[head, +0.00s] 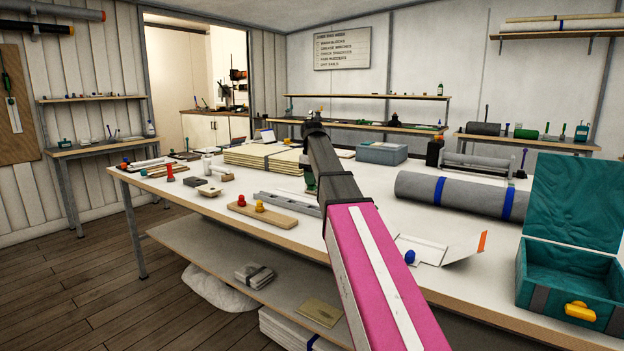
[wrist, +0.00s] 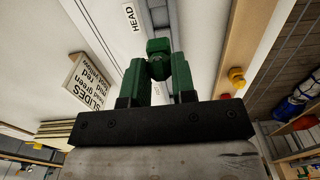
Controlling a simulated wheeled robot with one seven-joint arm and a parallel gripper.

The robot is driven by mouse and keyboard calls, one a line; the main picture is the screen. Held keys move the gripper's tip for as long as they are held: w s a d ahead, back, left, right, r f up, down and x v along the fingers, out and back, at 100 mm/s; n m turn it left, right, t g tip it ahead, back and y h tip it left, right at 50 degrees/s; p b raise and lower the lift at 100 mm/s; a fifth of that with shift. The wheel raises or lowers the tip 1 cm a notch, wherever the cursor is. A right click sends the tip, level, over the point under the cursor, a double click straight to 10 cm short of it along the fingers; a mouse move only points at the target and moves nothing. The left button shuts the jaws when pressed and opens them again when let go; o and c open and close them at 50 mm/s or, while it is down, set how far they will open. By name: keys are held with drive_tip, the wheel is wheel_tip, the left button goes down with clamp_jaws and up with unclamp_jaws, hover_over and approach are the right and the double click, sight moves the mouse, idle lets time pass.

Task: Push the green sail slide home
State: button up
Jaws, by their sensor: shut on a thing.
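The green sail slide (wrist: 158,46) shows in the wrist view as a dark green knob between the two green fingers of my gripper (wrist: 158,68). My gripper is shut on it. The slide is over a grey rail (wrist: 163,18), beside a white "HEAD" label (wrist: 129,18). In the head view the rail (head: 285,203) lies on the white bench, partly behind my arm. A small green patch shows beside my arm there; I cannot tell whether it is slide or finger. The slide's foot and its fit in the rail are hidden.
A wooden board (head: 285,222) with a red knob (head: 241,200) and a yellow knob (head: 259,206) lies in front of the rail. A "SLIDES" sign (wrist: 88,84) stands left in the wrist view. A grey roll (head: 455,195) and a teal box (head: 535,262) are to the right.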

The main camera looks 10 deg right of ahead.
sight(312, 187)
drive_tip(key=shift+f, duration=0.15)
drive_tip(key=shift+f, duration=1.65)
drive_tip(key=shift+f, duration=2.3)
idle(0.9)
drive_tip(key=o, duration=1)
drive_tip(key=shift+r, duration=3.5)
